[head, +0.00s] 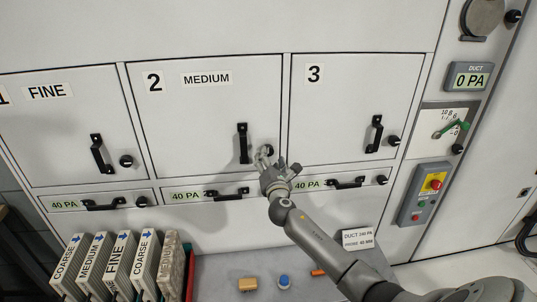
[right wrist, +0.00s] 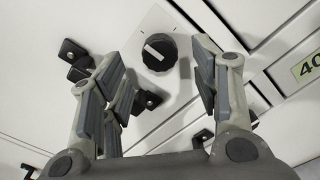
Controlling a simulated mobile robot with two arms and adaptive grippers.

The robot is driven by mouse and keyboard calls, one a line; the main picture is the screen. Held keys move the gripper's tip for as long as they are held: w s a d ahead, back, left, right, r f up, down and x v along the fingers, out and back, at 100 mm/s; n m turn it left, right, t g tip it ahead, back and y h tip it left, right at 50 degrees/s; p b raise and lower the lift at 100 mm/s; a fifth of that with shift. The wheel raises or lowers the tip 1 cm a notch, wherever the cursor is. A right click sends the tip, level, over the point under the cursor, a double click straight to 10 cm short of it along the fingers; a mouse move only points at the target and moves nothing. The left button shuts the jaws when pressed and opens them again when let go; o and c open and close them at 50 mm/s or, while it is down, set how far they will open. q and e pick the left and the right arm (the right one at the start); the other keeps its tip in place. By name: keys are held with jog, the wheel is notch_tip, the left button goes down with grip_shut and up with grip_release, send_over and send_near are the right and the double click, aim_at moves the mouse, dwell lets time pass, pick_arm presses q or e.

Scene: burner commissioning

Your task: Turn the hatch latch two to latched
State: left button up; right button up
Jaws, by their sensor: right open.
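Hatch two (head: 205,120), marked "2 MEDIUM", looks closed flush in the panel. Its black handle (head: 243,143) stands upright left of my right gripper (head: 270,160). The hatch two latch is a round black knob (right wrist: 160,52) on a light square plate, with a white pointer line lying diagonally in the right wrist view. In the head view the gripper mostly covers this knob. In the right wrist view my right gripper (right wrist: 163,68) is open, its fingers on either side of the knob with visible gaps. I cannot tell how far it is from the panel. My left gripper is not in view.
Hatch one (head: 65,125) and hatch three (head: 335,105) flank it, with similar handles and knobs. Low drawers with "40 PA" labels (head: 186,197) run below. Several filters (head: 88,265) stand at lower left. A red-and-yellow button box (head: 424,194) is on the right.

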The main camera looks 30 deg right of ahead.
aim_at(269, 154)
jog(key=shift+x, duration=2)
jog(key=shift+c, duration=0.5)
jog(key=c, duration=0.9)
